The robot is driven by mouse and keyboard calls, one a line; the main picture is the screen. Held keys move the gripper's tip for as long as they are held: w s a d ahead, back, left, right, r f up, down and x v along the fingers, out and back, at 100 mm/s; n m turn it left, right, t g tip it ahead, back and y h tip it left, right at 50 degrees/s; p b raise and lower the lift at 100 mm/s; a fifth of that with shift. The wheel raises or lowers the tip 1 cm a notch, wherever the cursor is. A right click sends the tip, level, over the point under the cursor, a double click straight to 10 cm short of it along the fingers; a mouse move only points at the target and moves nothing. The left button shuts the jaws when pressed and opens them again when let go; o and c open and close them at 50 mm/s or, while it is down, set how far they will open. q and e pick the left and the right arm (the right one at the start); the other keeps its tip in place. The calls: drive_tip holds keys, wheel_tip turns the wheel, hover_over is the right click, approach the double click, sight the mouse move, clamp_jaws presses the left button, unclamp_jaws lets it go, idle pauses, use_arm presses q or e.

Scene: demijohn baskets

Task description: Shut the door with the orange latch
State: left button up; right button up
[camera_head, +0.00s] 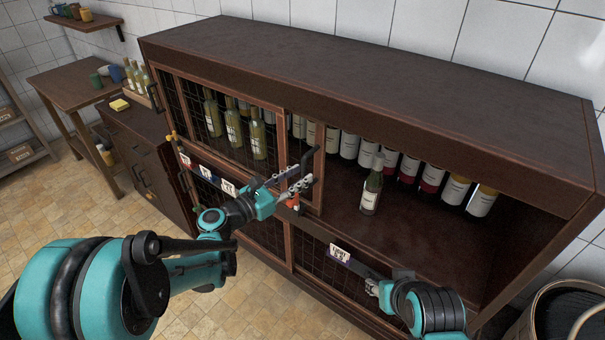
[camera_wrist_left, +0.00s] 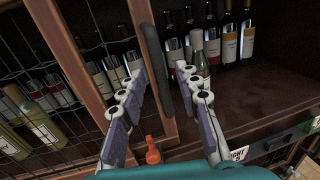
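The door with the orange latch is a brown mesh-panelled door (camera_head: 319,161) on the upper level of the dark cabinet. It sits beside the left door, and the bay to its right stands open. The orange latch (camera_head: 293,202) is at its bottom; it also shows in the left wrist view (camera_wrist_left: 152,151). A dark upright handle (camera_wrist_left: 155,68) is on the door's frame. My left gripper (camera_head: 303,178) is open in front of this door, its fingers either side of the handle's lower part; contact cannot be told. My right gripper (camera_head: 373,287) is low before the cabinet, its fingers mostly hidden.
Several wine bottles (camera_head: 431,179) stand in the open bay, with one pale bottle (camera_head: 371,190) nearer the front edge. The left door (camera_head: 283,135) has bottles behind it and a yellow latch (camera_head: 172,137). A barrel (camera_head: 573,314) stands at the lower right.

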use_arm(q)
drive_tip(key=shift+x, duration=1.25)
clamp_jaws()
drive_tip(key=shift+s+d, duration=0.15)
